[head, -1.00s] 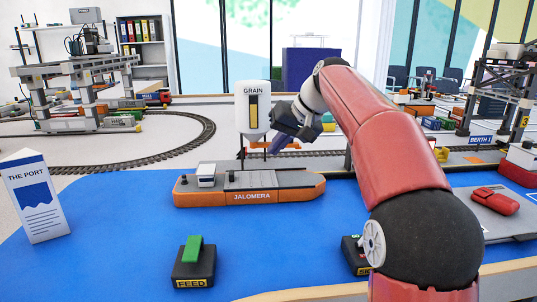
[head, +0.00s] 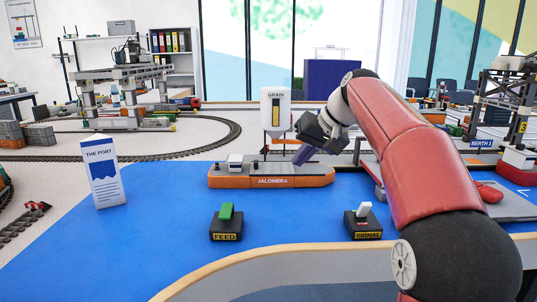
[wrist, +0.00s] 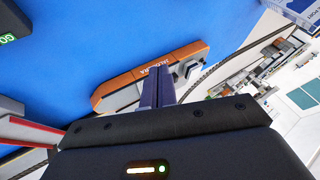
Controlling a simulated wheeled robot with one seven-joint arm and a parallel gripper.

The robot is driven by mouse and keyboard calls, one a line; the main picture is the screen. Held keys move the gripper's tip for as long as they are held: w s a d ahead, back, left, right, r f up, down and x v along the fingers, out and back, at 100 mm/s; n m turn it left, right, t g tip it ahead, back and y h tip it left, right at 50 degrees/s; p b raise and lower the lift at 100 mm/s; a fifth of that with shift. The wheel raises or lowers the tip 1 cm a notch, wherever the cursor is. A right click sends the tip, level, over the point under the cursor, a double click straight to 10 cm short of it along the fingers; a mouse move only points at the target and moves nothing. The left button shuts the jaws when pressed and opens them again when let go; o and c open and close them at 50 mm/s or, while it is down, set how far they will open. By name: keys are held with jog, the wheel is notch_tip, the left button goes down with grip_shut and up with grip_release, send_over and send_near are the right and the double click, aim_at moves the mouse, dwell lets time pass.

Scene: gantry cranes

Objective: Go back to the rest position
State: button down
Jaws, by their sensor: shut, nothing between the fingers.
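My gripper (head: 304,154) is at the end of my red arm, in the air in front of the grain silo and above the ship's right part in the head view. In the wrist view its fingers (wrist: 157,90) are together with nothing between them. The orange and grey ship JALOMERA (head: 272,181) lies on the blue surface; it also shows beyond the fingers in the wrist view (wrist: 128,76). I cannot tell the exact gap between the fingers and the ship.
A FEED lever box (head: 226,226) and a SIGNAL lever box (head: 363,226) stand near the front edge. A white THE PORT sign (head: 104,172) stands at left. The GRAIN silo (head: 275,108) is behind the ship. Gantry cranes stand at back left (head: 122,92) and right (head: 500,98).

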jog(key=s+d+f+h, duration=0.2)
jog(key=s+f, duration=0.4)
jog(key=s, duration=0.5)
jog(key=s+d+f+m+h, duration=0.1)
jog(key=s+d+f+h, duration=0.1)
jog(key=s+f, duration=0.5)
jog(key=s+d+f+t+h, duration=0.1)
jog(key=s+d+f, duration=0.2)
jog(key=s, duration=1.2)
notch_tip(320, 180, down, 4)
jog(key=shift+d+r+h, duration=0.15)
jog(key=shift+d+h, duration=0.15)
jog(key=shift+h, duration=0.1)
